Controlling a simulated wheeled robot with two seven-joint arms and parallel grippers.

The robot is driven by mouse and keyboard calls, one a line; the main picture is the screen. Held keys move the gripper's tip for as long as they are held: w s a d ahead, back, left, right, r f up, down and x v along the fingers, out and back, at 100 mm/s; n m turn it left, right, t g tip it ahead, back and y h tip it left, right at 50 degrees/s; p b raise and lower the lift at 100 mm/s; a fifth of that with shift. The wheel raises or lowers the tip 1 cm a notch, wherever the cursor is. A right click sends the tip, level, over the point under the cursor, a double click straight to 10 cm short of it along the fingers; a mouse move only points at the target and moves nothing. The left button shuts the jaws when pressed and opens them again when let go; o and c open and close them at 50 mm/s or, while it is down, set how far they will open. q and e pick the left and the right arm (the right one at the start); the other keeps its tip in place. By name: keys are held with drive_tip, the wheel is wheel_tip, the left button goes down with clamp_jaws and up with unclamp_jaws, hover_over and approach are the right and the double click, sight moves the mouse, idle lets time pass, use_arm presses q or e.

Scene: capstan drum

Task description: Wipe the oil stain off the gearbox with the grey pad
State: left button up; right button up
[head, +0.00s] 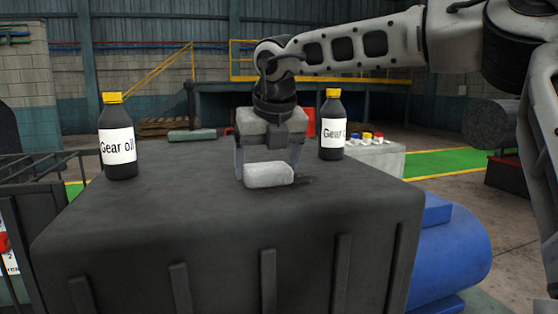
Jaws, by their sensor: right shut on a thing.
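The gearbox (150,215) is a large dark grey ribbed box whose flat top fills the middle of the head view. My right gripper (267,172) points down over the top and is shut on the light grey pad (268,176). The pad is at the gearbox top; whether it presses on the surface I cannot tell for sure. A dark oil stain (305,182) shows just to the right of the pad, and the pad may hide part of it. My left gripper is not in view.
A black gear oil bottle (119,145) with a yellow cap stands on the left of the top. A second one (332,130) stands behind and right of the pad, close to my right gripper. A blue motor-like cylinder (450,250) is at the right. The front of the top is clear.

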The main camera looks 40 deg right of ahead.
sight(245, 167)
drive_tip(key=shift+w+a+f+p, duration=0.1)
drive_tip(key=shift+w+a+p, duration=0.2)
drive_tip(key=shift+a+p, duration=0.5)
drive_tip(key=shift+w+a+p, duration=0.3)
drive_tip(key=shift+a+p, duration=0.05)
drive_tip(key=shift+a, duration=0.75)
